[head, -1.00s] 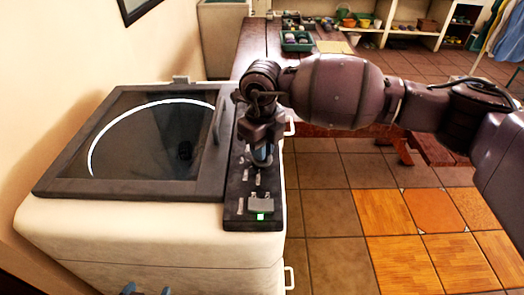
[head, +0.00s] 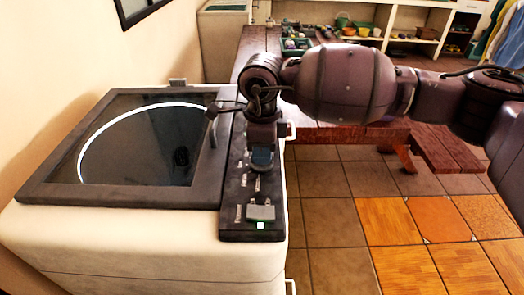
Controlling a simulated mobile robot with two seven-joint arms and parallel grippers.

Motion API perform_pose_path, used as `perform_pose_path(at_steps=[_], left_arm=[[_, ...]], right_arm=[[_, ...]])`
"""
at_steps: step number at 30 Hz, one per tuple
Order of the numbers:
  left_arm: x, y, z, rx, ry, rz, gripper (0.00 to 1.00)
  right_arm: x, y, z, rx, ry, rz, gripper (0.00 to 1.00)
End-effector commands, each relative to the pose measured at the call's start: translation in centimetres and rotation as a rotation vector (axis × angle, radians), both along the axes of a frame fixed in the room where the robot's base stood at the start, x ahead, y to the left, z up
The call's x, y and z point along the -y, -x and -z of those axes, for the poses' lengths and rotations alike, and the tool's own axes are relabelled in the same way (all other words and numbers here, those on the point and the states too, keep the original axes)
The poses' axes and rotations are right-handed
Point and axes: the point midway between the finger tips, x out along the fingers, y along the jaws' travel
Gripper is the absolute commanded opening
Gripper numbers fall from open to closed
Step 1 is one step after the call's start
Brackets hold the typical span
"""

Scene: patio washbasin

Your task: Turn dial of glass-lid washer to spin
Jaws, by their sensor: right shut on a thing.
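The glass-lid washer (head: 130,222) stands at the left, white-bodied, with its dark-framed glass lid (head: 140,140) closed. Its dark control panel (head: 236,205) runs along the right side of the top. My right gripper (head: 262,150) points down over the panel and is shut on the dial (head: 262,159), a dark bluish knob mostly covered by the gripper. The dial's pointer and setting cannot be read. A grey switch (head: 261,211) with a green light sits at the near end of the panel. My left gripper is not in view.
A dark red wooden table (head: 345,134) stands behind the washer, with a green tray (head: 296,46) on it. Shelves with pots (head: 420,48) line the back. The tiled floor (head: 330,225) to the right is clear.

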Motion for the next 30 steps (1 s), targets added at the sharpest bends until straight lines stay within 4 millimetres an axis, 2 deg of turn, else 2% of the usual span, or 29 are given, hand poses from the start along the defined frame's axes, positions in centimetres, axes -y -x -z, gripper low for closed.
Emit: perform_pose_path(at_steps=[17, 18, 22, 23, 30], left_arm=[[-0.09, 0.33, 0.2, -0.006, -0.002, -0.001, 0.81], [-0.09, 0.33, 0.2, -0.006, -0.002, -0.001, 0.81], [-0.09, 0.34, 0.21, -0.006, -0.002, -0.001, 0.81], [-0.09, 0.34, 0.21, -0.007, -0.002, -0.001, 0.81], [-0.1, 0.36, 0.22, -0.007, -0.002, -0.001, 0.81]], right_arm=[[-0.04, -0.06, -0.15, 0.003, -0.002, -0.032, 0.0], [-0.04, -0.06, -0.16, 0.003, -0.002, -0.032, 0.19], [-0.03, -0.05, -0.13, 0.002, -0.002, -0.032, 0.39], [-0.02, -0.05, -0.12, 0.002, -0.002, -0.032, 0.41], [-0.01, -0.03, -0.08, 0.001, -0.001, -0.032, 0.41]])
